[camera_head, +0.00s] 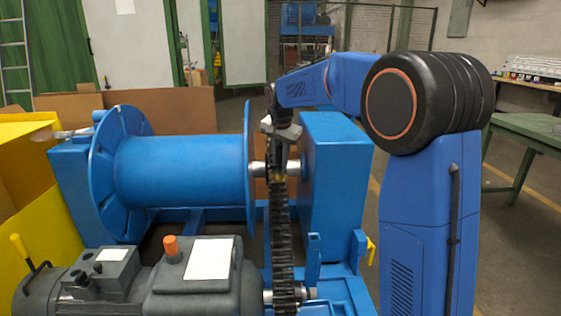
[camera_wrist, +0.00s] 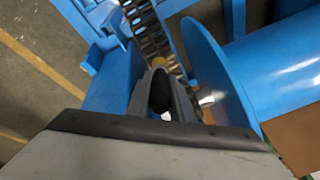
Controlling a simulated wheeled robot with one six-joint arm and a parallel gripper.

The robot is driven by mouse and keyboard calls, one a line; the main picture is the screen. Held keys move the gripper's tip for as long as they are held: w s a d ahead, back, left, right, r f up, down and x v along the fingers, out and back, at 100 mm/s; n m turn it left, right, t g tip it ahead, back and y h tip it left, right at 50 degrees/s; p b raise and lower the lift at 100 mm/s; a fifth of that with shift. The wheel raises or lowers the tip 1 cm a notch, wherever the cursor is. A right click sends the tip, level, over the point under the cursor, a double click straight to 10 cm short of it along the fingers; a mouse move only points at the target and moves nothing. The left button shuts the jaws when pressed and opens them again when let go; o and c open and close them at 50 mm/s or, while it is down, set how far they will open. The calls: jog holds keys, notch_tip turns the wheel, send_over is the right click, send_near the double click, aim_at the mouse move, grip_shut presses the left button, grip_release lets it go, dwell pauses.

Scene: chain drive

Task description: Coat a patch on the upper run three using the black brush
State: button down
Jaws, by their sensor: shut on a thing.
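The dark chain (camera_head: 281,245) runs from the drum shaft down toward the front, beside the grey motor. It also shows at the top of the wrist view (camera_wrist: 147,28). My gripper (camera_head: 281,150) is above the chain's far end and shut on the black brush (camera_wrist: 160,88). The brush points down, with a yellow band near its lower end, over the chain. I cannot tell whether its tip touches the chain. The grey jaws hide part of the brush in the wrist view. No mark for run three is readable.
The blue drum (camera_head: 185,170) with its flanges stands left of the chain, and a blue housing (camera_head: 335,185) stands close on its right. The grey motor (camera_head: 205,280) is at the front left. A yellow panel (camera_head: 50,240) is at far left. A green table (camera_head: 530,130) is at right.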

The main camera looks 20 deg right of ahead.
jog(key=w+d+r, duration=0.1)
jog(key=w+r, duration=0.5)
jog(key=w, duration=0.1)
jog(key=shift+w+d, duration=0.25)
dwell(0.9)
jog(key=shift+s+a+f, duration=1.6)
jog(key=shift+s+f, duration=4.85)
jog(key=shift+s, duration=1.45)
jog(key=shift+w+d+r, duration=0.1)
jog(key=shift+w+r, duration=1)
jog(key=shift+w, duration=0.25)
jog(key=shift+w+d+r, duration=0.15)
jog(key=shift+w+r, duration=1)
jog(key=shift+w, duration=0.25)
jog(key=shift+w+d+r, duration=0.1)
jog(key=shift+w+r, duration=1)
jog(key=shift+w, duration=0.25)
